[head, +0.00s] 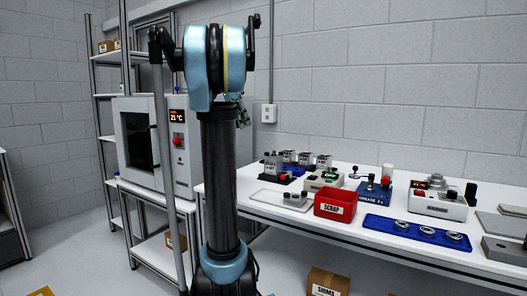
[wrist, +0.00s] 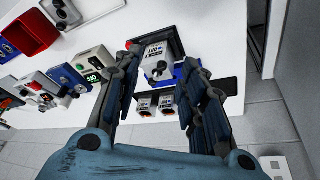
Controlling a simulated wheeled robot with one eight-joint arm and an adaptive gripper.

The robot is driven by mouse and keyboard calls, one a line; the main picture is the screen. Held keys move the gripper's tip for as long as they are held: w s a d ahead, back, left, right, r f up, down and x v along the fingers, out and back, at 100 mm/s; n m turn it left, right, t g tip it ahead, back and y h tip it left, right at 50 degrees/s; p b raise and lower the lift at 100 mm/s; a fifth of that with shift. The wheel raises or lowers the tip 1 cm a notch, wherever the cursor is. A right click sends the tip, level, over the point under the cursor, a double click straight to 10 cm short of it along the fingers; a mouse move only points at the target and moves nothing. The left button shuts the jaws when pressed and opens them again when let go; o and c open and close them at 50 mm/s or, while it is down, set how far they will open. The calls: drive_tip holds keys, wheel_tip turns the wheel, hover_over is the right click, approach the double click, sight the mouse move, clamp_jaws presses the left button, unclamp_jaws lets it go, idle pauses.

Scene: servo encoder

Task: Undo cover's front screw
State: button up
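My gripper (wrist: 162,58) is open in the wrist view, with its two dark fingers apart and nothing between the tips. Beyond the fingers, a grey box-shaped servo unit (wrist: 157,62) with a white label stands on a dark stand. In the head view a grey unit (head: 272,162) stands on a dark base at the table's left part. More similar units (head: 305,158) stand behind it, and two show in the wrist view (wrist: 166,102). The cover's front screw is too small to make out. My arm hides part of the left side in the head view.
The white table (head: 400,235) also holds a red SCRAP bin (head: 335,203), a blue tray (head: 418,231) with metal rings, a green-display device (head: 324,180), a blue GREASE device (head: 374,190) and a pale tray (head: 281,199). An oven (head: 150,145) stands at left.

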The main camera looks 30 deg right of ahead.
drive_tip(key=w+d+r+m, duration=0.2)
drive_tip(key=w+d+r, duration=0.1)
drive_tip(key=d, duration=0.1)
approach(267, 154)
drive_tip(key=x, duration=0.7)
drive_tip(key=shift+w+d+f+m+g, duration=0.2)
drive_tip(key=shift+w+d+m+g, duration=0.15)
drive_tip(key=shift+w, duration=0.3)
drive_tip(key=shift+a, duration=0.1)
clamp_jaws()
